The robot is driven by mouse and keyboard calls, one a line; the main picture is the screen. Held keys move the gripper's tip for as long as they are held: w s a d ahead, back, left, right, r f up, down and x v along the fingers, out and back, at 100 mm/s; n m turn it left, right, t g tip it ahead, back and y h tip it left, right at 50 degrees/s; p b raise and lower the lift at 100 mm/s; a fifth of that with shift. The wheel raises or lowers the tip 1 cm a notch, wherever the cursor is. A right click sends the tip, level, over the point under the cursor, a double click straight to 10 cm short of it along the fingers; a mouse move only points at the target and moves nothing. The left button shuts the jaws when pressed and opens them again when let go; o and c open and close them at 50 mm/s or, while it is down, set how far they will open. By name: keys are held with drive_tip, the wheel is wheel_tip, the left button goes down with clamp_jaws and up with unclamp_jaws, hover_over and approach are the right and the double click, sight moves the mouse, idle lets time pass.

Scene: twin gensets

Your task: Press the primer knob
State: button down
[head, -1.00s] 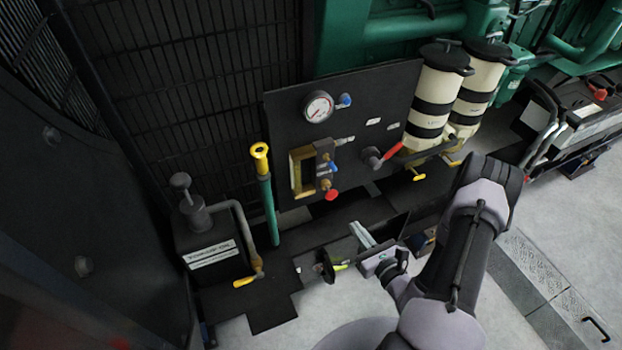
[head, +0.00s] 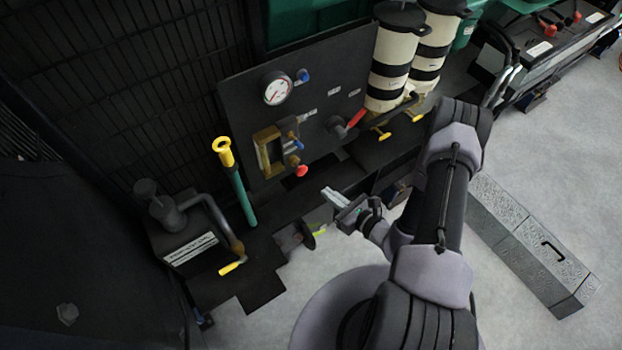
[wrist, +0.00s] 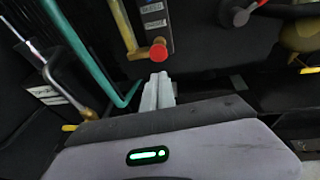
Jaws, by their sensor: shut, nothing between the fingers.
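A red round knob (head: 301,171) sits on a brass fitting at the lower end of a brass-framed gauge on the dark panel (head: 335,75). The frames show no readable label naming a primer knob. In the wrist view the red knob (wrist: 158,50) appears just above my fingertips in the picture, with a visible gap. My gripper (head: 326,190) is shut and empty, its pale fingers pointing up-left, to the lower right of the red knob in the head view. The fingers also show together in the wrist view (wrist: 159,76).
A green pipe with yellow top (head: 223,150) and a black oil tank (head: 185,235) stand left. A dark round knob (head: 307,236) is low down. Floor at right is open around a grey box.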

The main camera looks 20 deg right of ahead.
sight(305, 170)
drive_tip(key=x, duration=0.2)
drive_tip(key=b+x, duration=0.1)
drive_tip(key=x, duration=0.5)
drive_tip(key=shift+a+r+b, duration=0.1)
drive_tip(key=shift+r+b, duration=0.25)
drive_tip(key=shift+b, duration=0.05)
drive_tip(key=shift+w+a+r, duration=0.1)
drive_tip(key=shift+w+a, duration=0.05)
drive_tip(key=shift+w, duration=0.35)
drive_tip(key=shift+w+a+b, duration=0.15)
drive_tip(key=shift+w+a, duration=0.05)
drive_tip(key=shift+w, duration=0.4)
drive_tip(key=shift+w+a+b, duration=0.15)
drive_tip(key=shift+w+a, duration=0.05)
drive_tip(key=shift+w, duration=0.4)
drive_tip(key=shift+d, duration=0.15)
